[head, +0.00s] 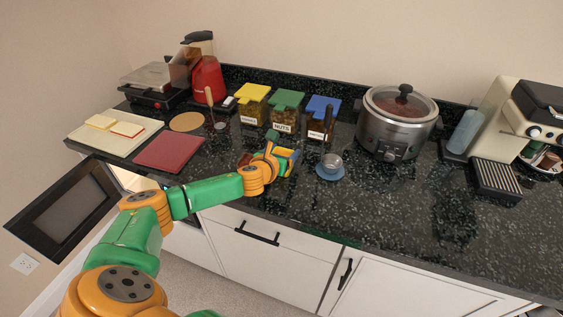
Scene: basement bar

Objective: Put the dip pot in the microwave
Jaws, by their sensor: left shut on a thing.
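The microwave is built in below the counter at the left of the head view. Its dark door (62,212) hangs open, and its lit opening (133,181) is partly hidden by my left arm. A small metal pot (331,161), which may be the dip pot, sits on a blue saucer (328,175) on the counter. My left gripper (288,160) is just left of this pot and apart from it. It is shut on a small blue and yellow thing, largely covered by the fingers. My right gripper is not in view.
Labelled jars, one marked nuts (284,117), stand behind the gripper. A slow cooker (397,122) and coffee machine (520,120) stand right. A red board (170,151) and pale tray (114,135) lie left. The counter's front right is clear.

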